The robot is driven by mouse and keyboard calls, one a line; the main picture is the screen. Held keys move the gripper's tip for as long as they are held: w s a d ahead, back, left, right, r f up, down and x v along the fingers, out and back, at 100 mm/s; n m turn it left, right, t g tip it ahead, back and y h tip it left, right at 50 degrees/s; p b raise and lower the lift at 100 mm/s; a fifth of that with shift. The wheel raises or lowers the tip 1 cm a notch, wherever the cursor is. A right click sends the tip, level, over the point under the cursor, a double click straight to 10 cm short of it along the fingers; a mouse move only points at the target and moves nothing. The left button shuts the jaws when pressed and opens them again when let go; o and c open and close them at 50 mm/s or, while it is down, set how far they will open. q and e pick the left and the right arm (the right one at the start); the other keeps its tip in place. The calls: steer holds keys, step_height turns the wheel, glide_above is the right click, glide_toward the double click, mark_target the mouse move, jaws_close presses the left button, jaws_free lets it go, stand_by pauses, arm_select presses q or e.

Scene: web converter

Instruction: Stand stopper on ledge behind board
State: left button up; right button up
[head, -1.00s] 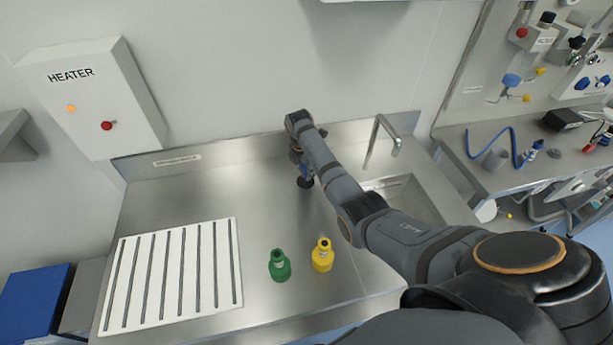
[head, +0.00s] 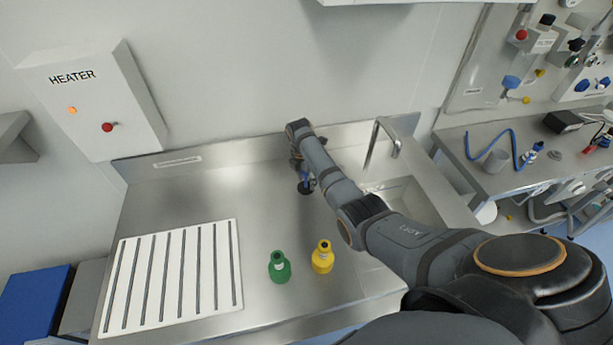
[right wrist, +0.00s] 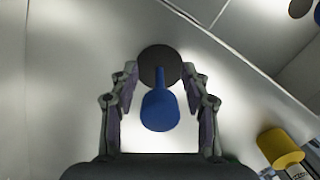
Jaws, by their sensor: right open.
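The stopper, a blue grip on a black disc, stands on the steel counter near the sink in the head view, its black disc (head: 306,188) showing below my right gripper (head: 301,172). In the right wrist view the blue grip (right wrist: 160,110) lies between the two fingers of my right gripper (right wrist: 159,72). The fingers are open, with a gap on each side of the grip. The white slotted board (head: 172,272) lies at the counter's left. Behind it the raised steel ledge (head: 230,153) runs along the wall. My left gripper is not in view.
A green bottle (head: 279,267) and a yellow bottle (head: 322,257) stand near the counter's front. The sink (head: 398,195) and its tap (head: 378,140) are right of my arm. A heater box (head: 95,100) hangs above the left end. Counter between board and stopper is clear.

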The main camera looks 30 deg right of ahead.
steer(key=r, duration=0.4)
steer(key=a+r+b, duration=0.1)
steer(key=r, duration=0.7)
steer(key=shift+s+a+b, duration=0.15)
steer(key=shift+a+b, duration=0.05)
steer(key=shift+b, duration=0.2)
